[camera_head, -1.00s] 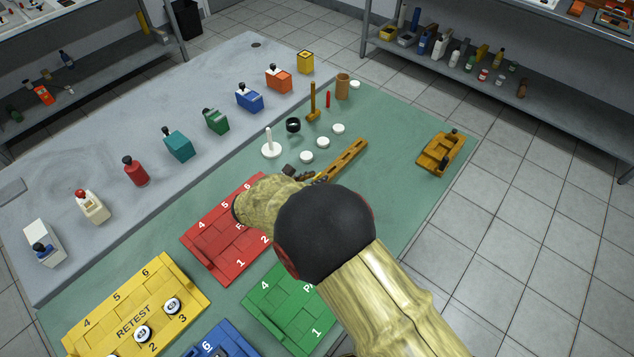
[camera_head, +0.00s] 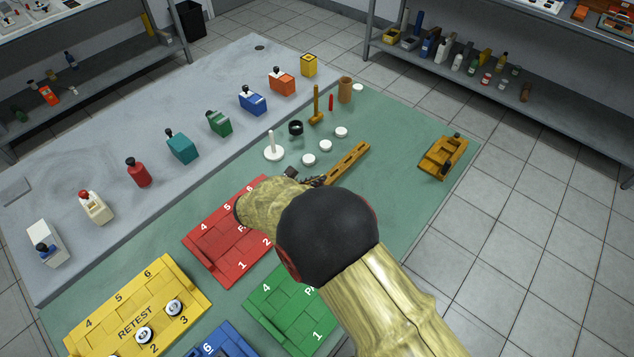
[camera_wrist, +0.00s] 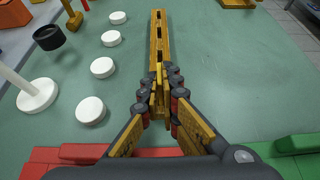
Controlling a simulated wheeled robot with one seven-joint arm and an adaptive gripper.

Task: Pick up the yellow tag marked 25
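My gripper (camera_wrist: 160,98) points down at the near end of a slotted wooden rack (camera_wrist: 160,35), which also shows in the head view (camera_head: 350,161). Its two dark, jointed fingers are close together. Thin yellow upright pieces (camera_wrist: 160,76) show between the fingertips. I cannot tell which of these are finger pads and which is a tag, nor whether the fingers touch it. No number 25 is readable. In the head view my arm hides most of the gripper and the near end of the rack.
White discs (camera_wrist: 103,67) lie left of the rack, with a white peg stand (camera_wrist: 38,95) and a black ring (camera_wrist: 48,37) beyond. Red (camera_head: 230,240), green (camera_head: 290,310) and yellow (camera_head: 125,310) numbered boards lie nearer.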

